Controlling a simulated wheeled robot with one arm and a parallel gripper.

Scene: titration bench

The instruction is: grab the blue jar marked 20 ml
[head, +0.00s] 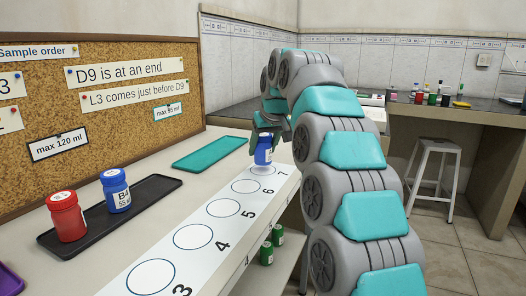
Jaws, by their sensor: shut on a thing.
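My gripper (268,130) is shut on a blue jar (263,149) with a white label, over the circle by the number 7 at the far end of the white numbered strip (207,218). The label is too small to read, and I cannot tell whether the jar touches the strip. Another blue jar (116,190), with a label reading B4 and 55 ml, stands upright on the black tray (160,187) at the left.
A red jar (67,216) stands on the black tray. A teal tray (209,151) lies empty behind it. Green jars (266,253) stand on a lower shelf. A cork board (110,145) rises at the left. A stool (433,170) stands at the right.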

